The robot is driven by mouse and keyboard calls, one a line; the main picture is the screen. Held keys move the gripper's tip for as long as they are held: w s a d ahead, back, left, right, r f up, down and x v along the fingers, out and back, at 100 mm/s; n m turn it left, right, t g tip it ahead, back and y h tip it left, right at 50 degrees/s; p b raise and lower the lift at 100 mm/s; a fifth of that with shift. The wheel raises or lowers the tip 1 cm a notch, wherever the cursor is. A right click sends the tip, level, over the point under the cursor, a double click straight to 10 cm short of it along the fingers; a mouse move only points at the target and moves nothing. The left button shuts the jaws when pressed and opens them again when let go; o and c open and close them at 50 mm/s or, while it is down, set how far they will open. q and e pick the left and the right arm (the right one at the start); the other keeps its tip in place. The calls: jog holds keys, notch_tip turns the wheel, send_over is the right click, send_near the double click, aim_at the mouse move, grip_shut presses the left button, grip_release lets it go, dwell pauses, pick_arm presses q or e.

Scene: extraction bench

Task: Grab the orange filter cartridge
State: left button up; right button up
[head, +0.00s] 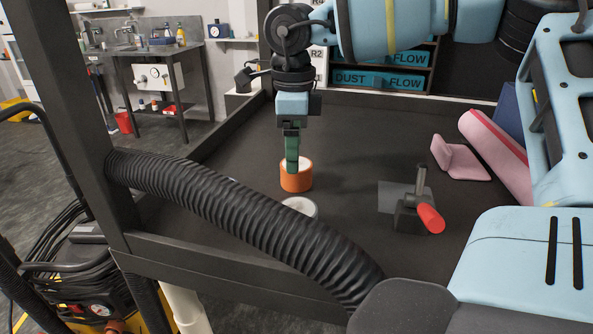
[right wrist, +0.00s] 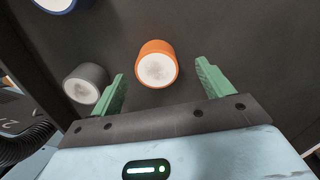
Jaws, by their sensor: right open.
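The orange filter cartridge (head: 296,181) stands upright on the dark bench, an orange cylinder with a pale top. In the right wrist view the orange cartridge (right wrist: 157,65) lies ahead of and between the two green fingers, with gaps on both sides. My left gripper is not in view.
A grey cartridge (right wrist: 85,84) is left of the fingers; a blue one (right wrist: 57,4) is at the top. A ribbed black hose (head: 230,205) crosses the bench front. A red-handled metal fixture (head: 408,205) and pink pieces (head: 462,160) stand at right.

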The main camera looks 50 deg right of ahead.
jog(key=f, duration=0.3)
jog(key=shift+s+f, duration=0.3)
jog(key=shift+s, duration=0.1)
jog(key=shift+a+f, duration=0.1)
jog(key=shift+f, duration=0.5)
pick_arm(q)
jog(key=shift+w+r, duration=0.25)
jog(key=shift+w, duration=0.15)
pick_arm(e)
jog(key=shift+c, duration=0.2)
jog(key=c, duration=1.1)
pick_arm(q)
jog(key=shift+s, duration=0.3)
pick_arm(e)
jog(key=shift+o, duration=0.2)
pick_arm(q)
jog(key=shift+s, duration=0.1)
pick_arm(e)
jog(key=shift+r, duration=0.15)
